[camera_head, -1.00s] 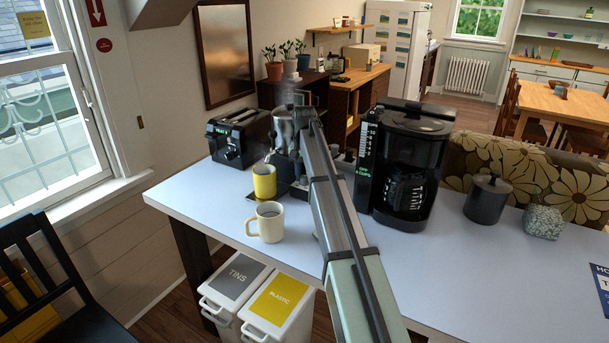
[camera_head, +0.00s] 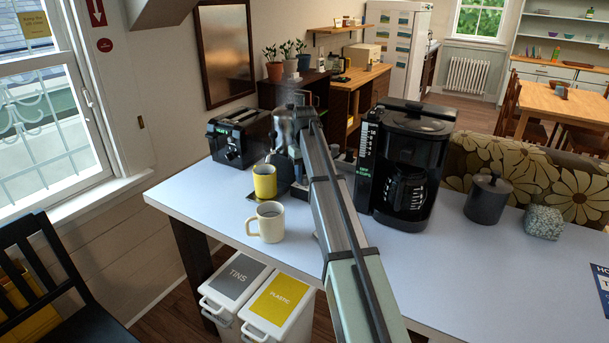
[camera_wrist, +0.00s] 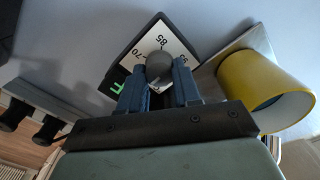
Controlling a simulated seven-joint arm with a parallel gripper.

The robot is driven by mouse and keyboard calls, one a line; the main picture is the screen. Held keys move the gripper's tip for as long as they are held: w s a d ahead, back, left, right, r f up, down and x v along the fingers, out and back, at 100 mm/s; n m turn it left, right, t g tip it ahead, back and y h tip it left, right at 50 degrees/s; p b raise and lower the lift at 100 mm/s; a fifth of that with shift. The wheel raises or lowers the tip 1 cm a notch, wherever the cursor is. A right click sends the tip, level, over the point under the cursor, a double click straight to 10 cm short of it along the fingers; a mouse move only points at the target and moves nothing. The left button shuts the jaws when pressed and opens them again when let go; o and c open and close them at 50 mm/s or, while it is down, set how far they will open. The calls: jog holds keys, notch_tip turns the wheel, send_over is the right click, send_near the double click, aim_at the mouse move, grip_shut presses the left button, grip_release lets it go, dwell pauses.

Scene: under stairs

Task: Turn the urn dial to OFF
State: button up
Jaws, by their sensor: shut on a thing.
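The urn dial is a round grey knob (camera_wrist: 159,64) in the wrist view. It sits on a dark-edged white scale plate (camera_wrist: 178,50) marked 70, 85 and 95, with a green letter F at its lower left. My gripper (camera_wrist: 159,80) has its two blue fingers on either side of the knob, shut on it. The fingers cover part of the plate, so the rest of the green word and the pointer's exact setting cannot be read. In the head view my arm hides the dial and most of the urn.
A yellow mug (camera_head: 265,181) stands close by, also right of the fingers in the wrist view (camera_wrist: 262,90). A cream mug (camera_head: 267,222) is nearer the front edge. A toaster (camera_head: 240,138) is at left; a black coffee maker (camera_head: 406,165) is right of my arm.

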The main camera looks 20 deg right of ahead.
aim_at(304, 175)
dwell(0.4)
jog(key=o, duration=0.8)
jog(key=shift+c, duration=0.2)
notch_tip(304, 175, up, 14)
jog(key=shift+a, duration=0.1)
